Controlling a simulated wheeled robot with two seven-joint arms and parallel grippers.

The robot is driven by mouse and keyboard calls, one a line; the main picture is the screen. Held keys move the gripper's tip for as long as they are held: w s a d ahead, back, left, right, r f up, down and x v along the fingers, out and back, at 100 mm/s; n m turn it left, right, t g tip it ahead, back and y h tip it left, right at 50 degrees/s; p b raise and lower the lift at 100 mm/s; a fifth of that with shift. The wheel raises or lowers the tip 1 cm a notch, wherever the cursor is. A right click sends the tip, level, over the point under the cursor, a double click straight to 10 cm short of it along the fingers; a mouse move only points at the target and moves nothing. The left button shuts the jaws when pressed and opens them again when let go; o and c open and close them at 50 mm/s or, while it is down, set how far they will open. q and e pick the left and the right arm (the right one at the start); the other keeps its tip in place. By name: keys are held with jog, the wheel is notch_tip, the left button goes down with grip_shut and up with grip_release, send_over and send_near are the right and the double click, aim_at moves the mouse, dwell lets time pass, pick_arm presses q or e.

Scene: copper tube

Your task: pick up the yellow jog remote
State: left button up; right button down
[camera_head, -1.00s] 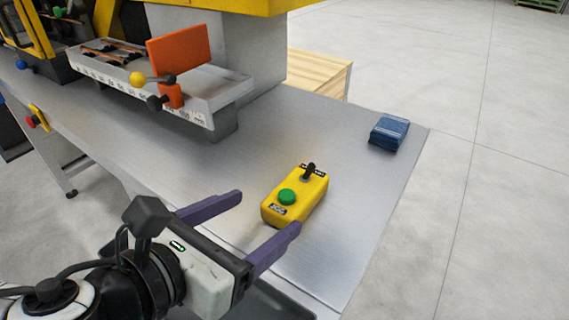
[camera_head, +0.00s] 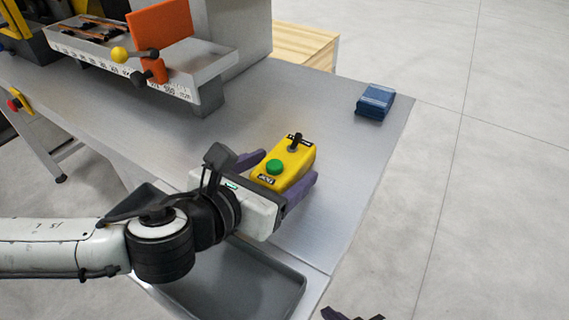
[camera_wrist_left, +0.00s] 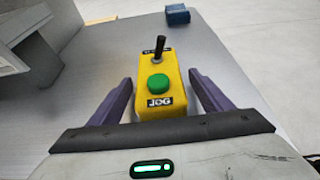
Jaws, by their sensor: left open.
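The yellow jog remote (camera_head: 285,168) stands on the grey metal table, with a green button, a black toggle lever and a JOG label. It also shows in the left wrist view (camera_wrist_left: 158,82), centred between the purple fingers. My left gripper (camera_head: 288,166) is open, with one finger on each side of the remote; in the left wrist view the gripper (camera_wrist_left: 160,78) shows gaps beside the remote. A purple and dark tip of my right gripper (camera_head: 350,315) shows at the bottom edge of the head view, mostly cut off.
A blue folded cloth-like stack (camera_head: 375,101) lies near the table's far right edge. A machine with an orange plate (camera_head: 160,32) and a yellow-knobbed lever stands at the back left. A dark tray (camera_head: 235,285) is at the front. The table (camera_head: 335,150) right of the remote is clear.

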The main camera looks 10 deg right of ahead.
aim_at(291, 146)
pick_arm(q)
jog(key=shift+r, duration=0.1)
jog(key=c, duration=1.3)
notch_tip(291, 146, up, 10)
jog(key=shift+p, duration=0.5)
jog(key=shift+f, duration=0.2)
jog(key=shift+f+b, duration=1.75)
jog(key=shift+f, duration=1.05)
jog(key=shift+f+b, duration=0.45)
jog(key=shift+f, duration=0.15)
